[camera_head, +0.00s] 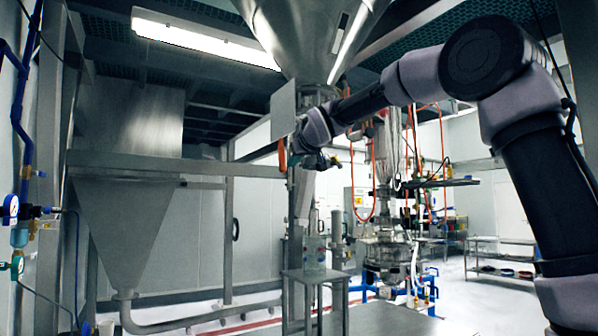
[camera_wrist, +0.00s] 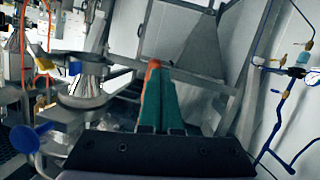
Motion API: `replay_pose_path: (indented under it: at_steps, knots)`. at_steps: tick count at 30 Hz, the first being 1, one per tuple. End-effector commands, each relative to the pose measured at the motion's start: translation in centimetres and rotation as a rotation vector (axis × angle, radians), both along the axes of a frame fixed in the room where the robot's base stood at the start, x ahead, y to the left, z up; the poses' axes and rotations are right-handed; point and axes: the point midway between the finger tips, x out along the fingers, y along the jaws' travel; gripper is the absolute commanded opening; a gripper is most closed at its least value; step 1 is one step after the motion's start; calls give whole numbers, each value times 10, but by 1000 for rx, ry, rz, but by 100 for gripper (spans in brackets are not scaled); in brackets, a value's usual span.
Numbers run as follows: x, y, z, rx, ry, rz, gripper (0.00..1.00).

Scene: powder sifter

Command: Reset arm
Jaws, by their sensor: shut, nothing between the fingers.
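My gripper (camera_wrist: 154,68) shows in the wrist view as two teal fingers with orange at the tip. The fingers lie together, and nothing shows between them. In the head view my arm reaches in from the right, bends at the top and runs down to the left. Its end is in front of the steel frame, below the large steel hopper (camera_head: 312,35). The fingers are small and hard to make out there. In the wrist view the fingers point toward a grey steel frame and hopper and appear apart from them.
A second steel hopper (camera_head: 125,225) stands at left with a pipe below it. A blue pipe with a gauge (camera_head: 11,207) is at the far left. A small steel table (camera_head: 315,275) stands below my arm's end. Hanging equipment with orange hoses (camera_head: 386,200) is close by to the right.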

Motion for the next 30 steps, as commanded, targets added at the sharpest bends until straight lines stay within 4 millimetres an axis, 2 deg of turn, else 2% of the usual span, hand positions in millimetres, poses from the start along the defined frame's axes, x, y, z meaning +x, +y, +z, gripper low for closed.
replay_pose_path:
  at_steps: [4, 9, 17, 19, 20, 23, 25, 27, 29, 30]
  knots:
    - [-21, -8, -16, -2, 1, 2, 0]
    - [-36, -16, -29, -2, 2, 1, 0]
    - [-41, -21, -33, 0, 4, -3, 0]
    - [-43, -31, -34, 4, 16, -21, 0]
    - [-45, -40, -36, 7, 27, -34, 0]
    - [-59, -85, -44, 25, 86, -110, 0]
    - [-78, -129, -56, 46, 152, -184, 0]
    - [-104, -173, -73, 74, 230, -264, 0]
    - [-131, -208, -90, 101, 301, -329, 0]
    - [-151, -228, -103, 122, 349, -370, 0]
